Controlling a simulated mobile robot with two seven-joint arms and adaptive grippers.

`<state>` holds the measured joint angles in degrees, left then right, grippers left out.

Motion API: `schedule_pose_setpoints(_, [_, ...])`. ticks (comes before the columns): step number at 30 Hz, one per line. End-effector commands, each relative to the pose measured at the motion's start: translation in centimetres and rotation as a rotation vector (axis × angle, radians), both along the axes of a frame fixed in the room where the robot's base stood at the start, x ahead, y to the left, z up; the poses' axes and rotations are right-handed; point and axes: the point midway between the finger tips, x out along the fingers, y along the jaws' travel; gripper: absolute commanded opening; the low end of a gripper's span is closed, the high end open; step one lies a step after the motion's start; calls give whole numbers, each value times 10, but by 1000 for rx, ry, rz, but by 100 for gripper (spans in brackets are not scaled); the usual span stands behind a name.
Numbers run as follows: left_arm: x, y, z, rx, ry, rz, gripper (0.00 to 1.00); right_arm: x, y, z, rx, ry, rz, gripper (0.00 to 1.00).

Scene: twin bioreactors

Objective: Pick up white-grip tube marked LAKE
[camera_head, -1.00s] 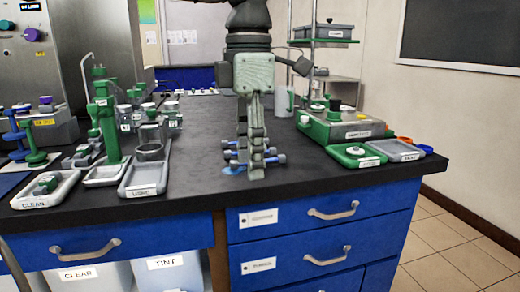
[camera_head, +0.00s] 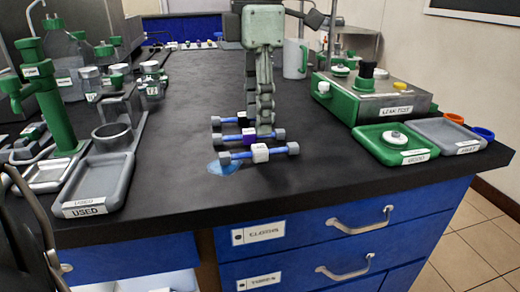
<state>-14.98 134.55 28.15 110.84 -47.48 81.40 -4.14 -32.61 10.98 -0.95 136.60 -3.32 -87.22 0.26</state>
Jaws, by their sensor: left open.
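Several small tubes with blue bodies and grey-blue end caps lie crosswise in a row near the front of the dark bench top. The nearest is the white-grip tube (camera_head: 260,153); its mark is too small to read. Behind it lie a purple-grip tube (camera_head: 249,135) and a dark-grip tube (camera_head: 242,119). A light-blue patch (camera_head: 225,167) shows under the front tube. My left gripper (camera_head: 265,127) points down just behind the white grip, seen edge-on, open and apart from that grip. It partly covers the tubes farther back. My right gripper is not in view.
A grey tray labelled USED (camera_head: 97,183) and green stands (camera_head: 52,95) are at the left. A green-and-steel box (camera_head: 375,98), a green tray (camera_head: 395,145) and a grey tray (camera_head: 447,136) stand at the right. The bench top between is mostly clear.

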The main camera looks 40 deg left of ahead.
Motion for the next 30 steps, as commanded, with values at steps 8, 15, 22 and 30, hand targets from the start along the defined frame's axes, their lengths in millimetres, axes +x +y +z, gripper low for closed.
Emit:
schedule_pose_setpoints(8, [-2, -4, -40, -1, 2, 0, 47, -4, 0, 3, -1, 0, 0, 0])
schedule_pose_setpoints(15, [-1, -4, -55, -1, -3, 2, 47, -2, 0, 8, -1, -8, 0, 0])
schedule_pose_setpoints(22, [-1, -4, -54, -1, -3, 2, 37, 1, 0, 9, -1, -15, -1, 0])
schedule_pose_setpoints(30, [-1, -4, -54, 0, -2, 2, 3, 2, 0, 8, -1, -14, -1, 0])
